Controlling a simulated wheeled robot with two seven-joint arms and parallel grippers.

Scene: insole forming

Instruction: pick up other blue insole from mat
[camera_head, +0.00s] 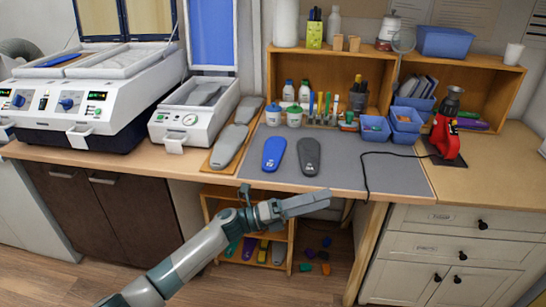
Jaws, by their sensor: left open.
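A blue insole (273,154) lies flat on the grey mat (355,178), left of a dark grey insole (309,156) on the same mat. Another blue insole (57,60) lies on the large forming machine at the far left. My left gripper (322,201) is in front of the table edge, nearer to me than the insoles on the mat. It is open, apart from both of them, and nothing shows between its fingers. My right gripper is out of view.
Grey foot forms (229,146) lie on a wooden board left of the mat. Two lidded jars (294,116) and blue bins (405,120) stand behind. A red tool (446,135) with a black cord (364,173) is at the right. The mat's front middle is clear.

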